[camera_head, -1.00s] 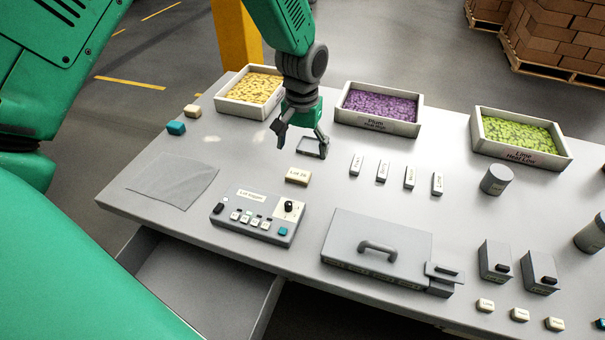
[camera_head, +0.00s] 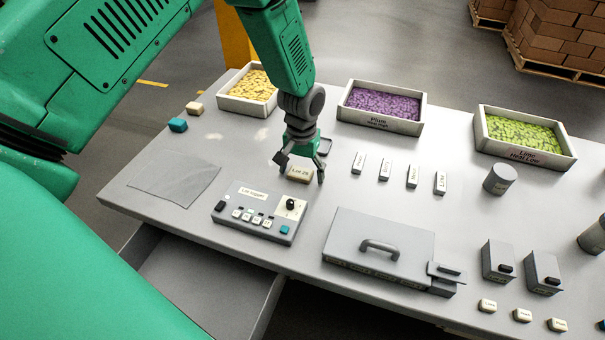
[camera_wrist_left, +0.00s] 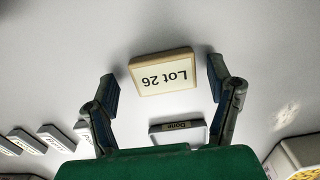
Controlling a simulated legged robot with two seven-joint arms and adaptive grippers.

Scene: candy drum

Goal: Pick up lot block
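The lot block (camera_head: 299,174) is a small cream block with a label on top. It lies on the grey table behind the control panel. In the left wrist view the lot block (camera_wrist_left: 164,71) reads "Lot 26" upside down. My left gripper (camera_head: 301,177) is open with its fingers spread to either side of the block. In the left wrist view the left gripper (camera_wrist_left: 163,87) has a gap between each finger and the block, which sits toward the fingertips. My right gripper does not show.
A small tray marked "Done" (camera_wrist_left: 178,132) lies close behind the block. A button panel (camera_head: 260,212) stands in front of it. Small labelled blocks (camera_head: 384,170) stand to the right. Bins of yellow (camera_head: 235,103), purple (camera_head: 378,128) and lime (camera_head: 521,154) candy line the back.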

